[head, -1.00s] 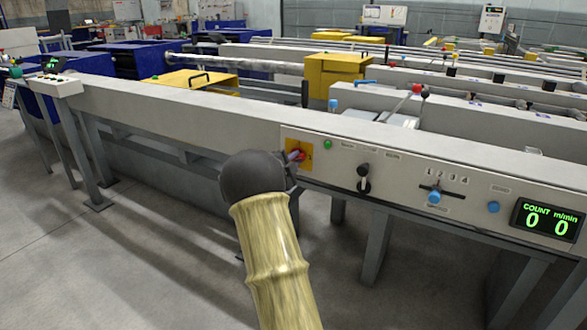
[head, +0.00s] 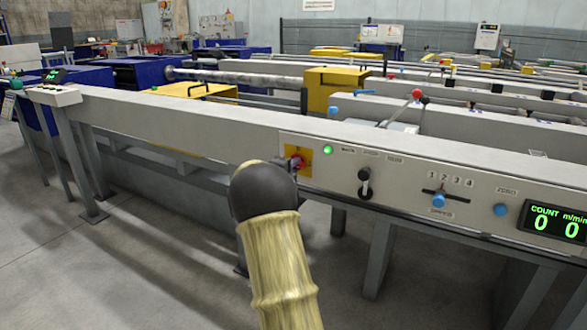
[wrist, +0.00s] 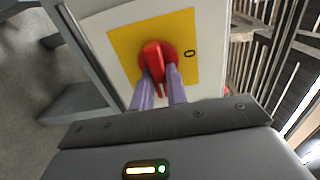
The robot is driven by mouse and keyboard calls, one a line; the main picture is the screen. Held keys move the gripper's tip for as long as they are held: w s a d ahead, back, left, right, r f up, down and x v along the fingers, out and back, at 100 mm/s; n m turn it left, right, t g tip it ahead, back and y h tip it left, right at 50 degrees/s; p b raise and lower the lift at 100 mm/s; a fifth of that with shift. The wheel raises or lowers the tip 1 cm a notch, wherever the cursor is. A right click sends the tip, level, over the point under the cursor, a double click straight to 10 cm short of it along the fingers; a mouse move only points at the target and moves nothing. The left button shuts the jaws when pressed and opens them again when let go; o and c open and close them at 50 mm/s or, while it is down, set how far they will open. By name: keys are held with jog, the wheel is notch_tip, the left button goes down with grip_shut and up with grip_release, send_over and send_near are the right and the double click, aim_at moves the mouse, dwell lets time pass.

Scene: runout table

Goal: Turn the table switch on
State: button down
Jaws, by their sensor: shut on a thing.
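The table switch is a red rotary knob (head: 298,161) on a yellow plate (head: 291,151), on the front panel of the long table. In the wrist view the red knob (wrist: 153,60) is large, with its raised bar running roughly up and down the picture. A round mark shows on the yellow plate (wrist: 185,28) to its right. My gripper (wrist: 160,82) is shut on the bar of the knob, one finger on each side. In the head view my arm hides most of the gripper. A green lamp (head: 327,150) right of the plate looks brightly lit.
Right of the lamp are a black selector (head: 365,183), a blue-knobbed slider (head: 438,200), a blue button (head: 501,210) and a counter display (head: 555,223) reading 0 and 0. Table legs stand below. Open floor (head: 130,280) lies at the front left.

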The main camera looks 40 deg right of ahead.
jog(key=shift+f, duration=0.15)
jog(key=c, duration=1.4)
grip_release()
jog(key=shift+s, duration=0.1)
jog(key=p+v, duration=0.5)
jog(key=v, duration=1.2)
jog(key=shift+s+a, duration=0.1)
